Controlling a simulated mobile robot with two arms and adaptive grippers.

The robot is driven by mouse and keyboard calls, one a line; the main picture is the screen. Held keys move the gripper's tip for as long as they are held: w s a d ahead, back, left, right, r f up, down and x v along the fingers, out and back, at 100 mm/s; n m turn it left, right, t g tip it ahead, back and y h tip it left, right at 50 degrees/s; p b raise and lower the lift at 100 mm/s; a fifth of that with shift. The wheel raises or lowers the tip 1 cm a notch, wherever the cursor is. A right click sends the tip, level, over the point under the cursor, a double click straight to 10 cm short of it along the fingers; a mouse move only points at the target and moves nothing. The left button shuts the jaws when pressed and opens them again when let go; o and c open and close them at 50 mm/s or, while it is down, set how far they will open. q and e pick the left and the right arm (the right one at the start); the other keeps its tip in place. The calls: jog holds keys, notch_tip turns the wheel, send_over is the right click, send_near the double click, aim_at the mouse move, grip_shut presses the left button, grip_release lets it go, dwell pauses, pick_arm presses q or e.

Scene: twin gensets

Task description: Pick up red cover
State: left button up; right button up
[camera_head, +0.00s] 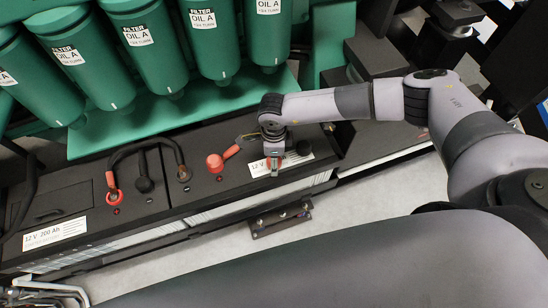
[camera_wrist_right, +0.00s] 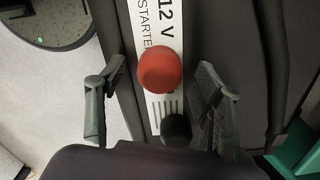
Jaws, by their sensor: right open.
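The red cover (camera_wrist_right: 160,70) is a round red cap over a white label strip in the wrist view. My right gripper (camera_wrist_right: 162,100) is open, with one finger on each side of the cover and a visible gap to each. In the head view, my right gripper (camera_head: 273,168) points down at the front right of the black battery box (camera_head: 240,185). There, the cover shows only as a bit of red, mostly hidden by the gripper. My left gripper is not in view.
A black cap (camera_wrist_right: 176,130) sits close to the red cover; it also shows in the head view (camera_head: 303,147). Left along the box are a red terminal boot (camera_head: 215,162), a black cable (camera_head: 150,145) and a red ring (camera_head: 113,197). Green oil filters (camera_head: 155,45) hang behind.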

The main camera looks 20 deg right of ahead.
jog(key=shift+f, duration=0.45)
jog(key=c, duration=1)
jog(key=shift+r, duration=0.2)
